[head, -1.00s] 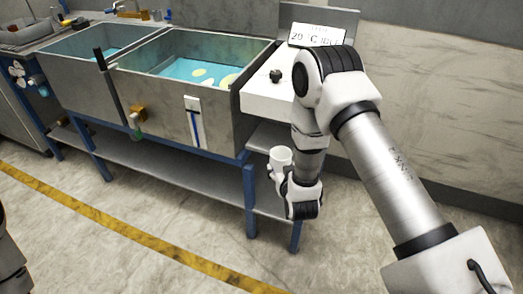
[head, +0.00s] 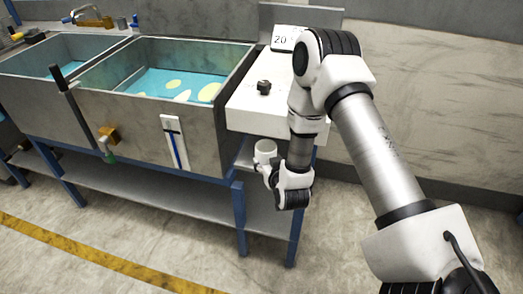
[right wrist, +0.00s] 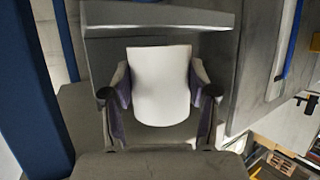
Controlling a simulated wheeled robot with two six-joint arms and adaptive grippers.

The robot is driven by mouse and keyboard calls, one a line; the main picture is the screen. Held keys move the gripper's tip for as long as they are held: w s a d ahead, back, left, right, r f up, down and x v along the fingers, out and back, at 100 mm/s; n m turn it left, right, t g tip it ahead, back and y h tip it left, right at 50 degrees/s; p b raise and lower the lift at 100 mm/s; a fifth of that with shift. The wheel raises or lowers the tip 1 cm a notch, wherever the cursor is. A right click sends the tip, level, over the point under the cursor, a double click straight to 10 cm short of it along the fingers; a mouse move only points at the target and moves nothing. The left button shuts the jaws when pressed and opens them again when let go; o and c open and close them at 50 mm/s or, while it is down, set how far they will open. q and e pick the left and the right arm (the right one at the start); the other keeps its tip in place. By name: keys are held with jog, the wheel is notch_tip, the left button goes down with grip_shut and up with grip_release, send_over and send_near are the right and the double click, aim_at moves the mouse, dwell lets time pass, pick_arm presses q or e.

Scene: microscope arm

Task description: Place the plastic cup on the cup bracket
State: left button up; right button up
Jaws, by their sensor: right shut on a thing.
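The white plastic cup (head: 265,150) is held upright in my right gripper (head: 265,164), beneath the white box-shaped unit. In the right wrist view the cup (right wrist: 160,85) sits between the two fingers of the right gripper (right wrist: 160,98), which are shut on it from both sides. A grey ledge (head: 242,155) lies below the white unit, behind and left of the cup. I cannot tell for sure which part is the cup bracket, or whether the cup touches anything but the fingers. My left gripper is not in view.
The white unit (head: 285,118) has a black knob (head: 264,88) and stands right of the metal sinks (head: 140,125). A blue table leg (head: 240,215) and a low grey shelf (head: 150,200) are below. The floor in front is clear, with a yellow stripe (head: 100,258).

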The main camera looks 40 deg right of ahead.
aim_at(263, 148)
jog(key=shift+w+d, duration=0.3)
jog(key=shift+w, duration=0.6)
jog(key=shift+w+d+r, duration=0.1)
jog(key=shift+w+d, duration=0.05)
jog(key=shift+w, duration=0.15)
jog(key=w, duration=0.1)
jog(key=w+d, duration=0.1)
jog(key=w, duration=0.1)
jog(key=shift+r, duration=0.15)
jog(key=shift+w+d+f, duration=0.1)
jog(key=shift+w+f, duration=0.15)
jog(key=shift+f, duration=0.45)
jog(key=shift+w+f, duration=0.1)
jog(key=shift+f, duration=0.2)
jog(key=shift+r, duration=0.1)
jog(key=o, duration=1.2)
jog(key=shift+f, duration=0.2)
